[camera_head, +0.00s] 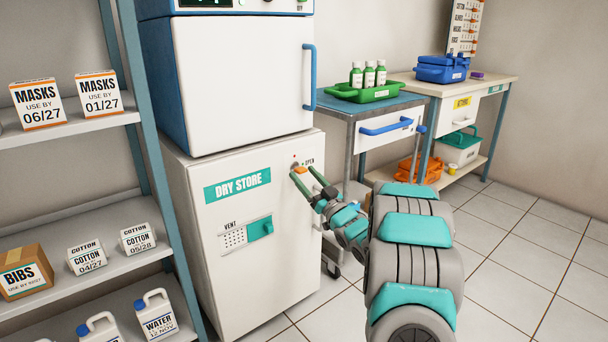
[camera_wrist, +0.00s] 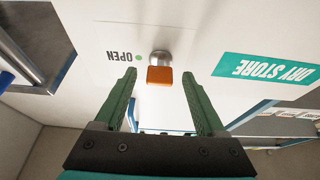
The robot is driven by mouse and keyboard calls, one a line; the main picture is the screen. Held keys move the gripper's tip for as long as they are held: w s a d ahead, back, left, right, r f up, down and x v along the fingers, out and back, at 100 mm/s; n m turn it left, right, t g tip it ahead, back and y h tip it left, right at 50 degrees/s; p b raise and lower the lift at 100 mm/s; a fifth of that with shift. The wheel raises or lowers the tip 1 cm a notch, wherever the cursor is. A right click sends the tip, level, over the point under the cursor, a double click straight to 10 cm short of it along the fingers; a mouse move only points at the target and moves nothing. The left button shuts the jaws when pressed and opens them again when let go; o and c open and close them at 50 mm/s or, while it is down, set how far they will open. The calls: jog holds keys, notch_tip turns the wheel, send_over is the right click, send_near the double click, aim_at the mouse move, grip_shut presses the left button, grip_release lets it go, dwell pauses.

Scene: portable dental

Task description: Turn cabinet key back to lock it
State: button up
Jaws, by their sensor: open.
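The cabinet key has an orange head (camera_head: 300,169) and sits in a round metal lock at the upper right of the white DRY STORE cabinet (camera_head: 205,265). In the wrist view the orange key (camera_wrist: 159,76) is level with the fingertips, beside a green dot and the word OPEN. My gripper (camera_head: 304,175) is open, its green fingers reaching toward the cabinet front. In the wrist view my gripper (camera_wrist: 158,84) has one finger either side of the key, with a gap on each side. I cannot tell whether the fingertips reach past its head.
A white and blue unit (camera_head: 240,85) stands on the cabinet. A shelf rack (camera_head: 135,185) is close on the left. A cart (camera_head: 385,102) with a green tray (camera_head: 345,92) and a wall table (camera_head: 487,88) stand to the right. Tiled floor (camera_head: 530,265) is clear at right.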

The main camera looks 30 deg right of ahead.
jog(key=shift+w+a+r, duration=0.1)
jog(key=shift+w+r, duration=0.15)
jog(key=shift+w, duration=0.2)
grip_shut()
dwell(0.4)
